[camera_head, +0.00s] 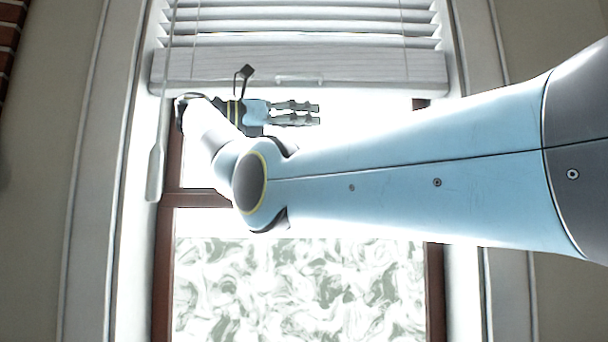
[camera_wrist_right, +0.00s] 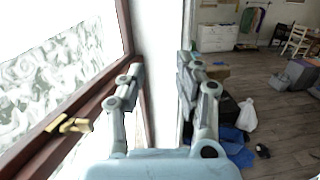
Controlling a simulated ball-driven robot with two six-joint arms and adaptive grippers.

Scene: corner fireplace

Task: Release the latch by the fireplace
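A small brass latch (camera_wrist_right: 70,124) sits on the brown window rail (camera_wrist_right: 50,150) at the left of the right wrist view. I cannot make it out in the head view, where my right arm covers much of the window. My right gripper (camera_head: 319,114) is in front of the upper pane, just below the blind, with its fingers pointing right. In the right wrist view the gripper (camera_wrist_right: 160,66) is open, with a clear gap and nothing between its fingers. The latch lies to the left of the fingers, apart from them. My left gripper is not in view.
A white blind (camera_head: 300,68) hangs across the window top, with a pull cord and handle (camera_head: 155,172) at its left. The lower pane (camera_head: 300,290) is patterned. The wrist view shows a white dresser (camera_wrist_right: 217,38), a white bag (camera_wrist_right: 247,114) and open wooden floor beyond.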

